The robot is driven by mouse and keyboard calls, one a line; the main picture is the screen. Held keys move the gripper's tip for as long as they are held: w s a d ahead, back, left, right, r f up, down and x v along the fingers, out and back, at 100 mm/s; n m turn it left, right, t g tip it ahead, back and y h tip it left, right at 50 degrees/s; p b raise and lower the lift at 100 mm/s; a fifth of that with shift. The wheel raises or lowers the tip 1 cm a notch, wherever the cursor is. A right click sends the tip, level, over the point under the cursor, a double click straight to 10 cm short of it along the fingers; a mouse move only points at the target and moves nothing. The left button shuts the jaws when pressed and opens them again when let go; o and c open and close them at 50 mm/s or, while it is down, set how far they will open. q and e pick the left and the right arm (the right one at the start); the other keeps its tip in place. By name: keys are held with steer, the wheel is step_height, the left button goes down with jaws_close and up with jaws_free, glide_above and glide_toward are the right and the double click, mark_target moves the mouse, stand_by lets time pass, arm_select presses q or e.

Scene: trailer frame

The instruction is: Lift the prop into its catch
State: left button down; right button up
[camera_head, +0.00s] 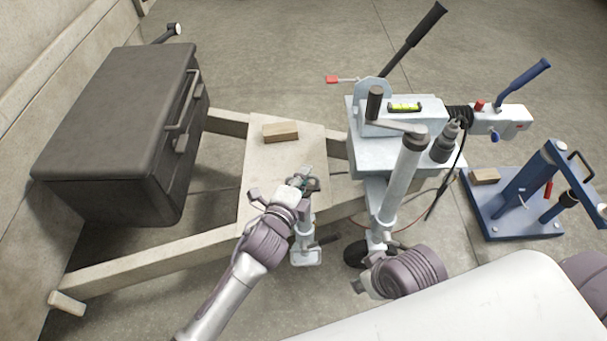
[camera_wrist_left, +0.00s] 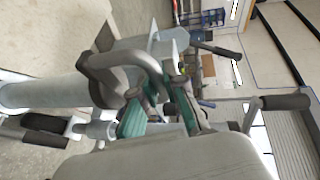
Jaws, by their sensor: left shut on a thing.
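The prop (camera_head: 306,235) is a light grey leg with a flat square foot. It stands upright beside the trailer frame, with a small dark handle low on its right side. My left gripper (camera_head: 306,184) is shut at the upper part of the prop; its own fingers hide the exact contact. In the left wrist view, the gripper's green-padded fingers (camera_wrist_left: 160,115) are close together among grey metal parts. I cannot make out the catch.
A dark box (camera_head: 115,130) stands on the left of the pale frame (camera_head: 150,262). A wooden block (camera_head: 281,131) lies on the frame's plate. The grey coupling head (camera_head: 385,150), jockey tube (camera_head: 402,180) and cable stand close right. A blue stand (camera_head: 515,215) is at far right.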

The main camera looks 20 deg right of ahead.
arm_select(q)
steer(key=shift+w+r, duration=0.15)
steer(key=shift+r, duration=0.35)
steer(key=c, duration=1.2)
jaws_free()
steer(key=shift+f, duration=0.15)
steer(key=v, duration=1.2)
steer(key=shift+f, duration=0.15)
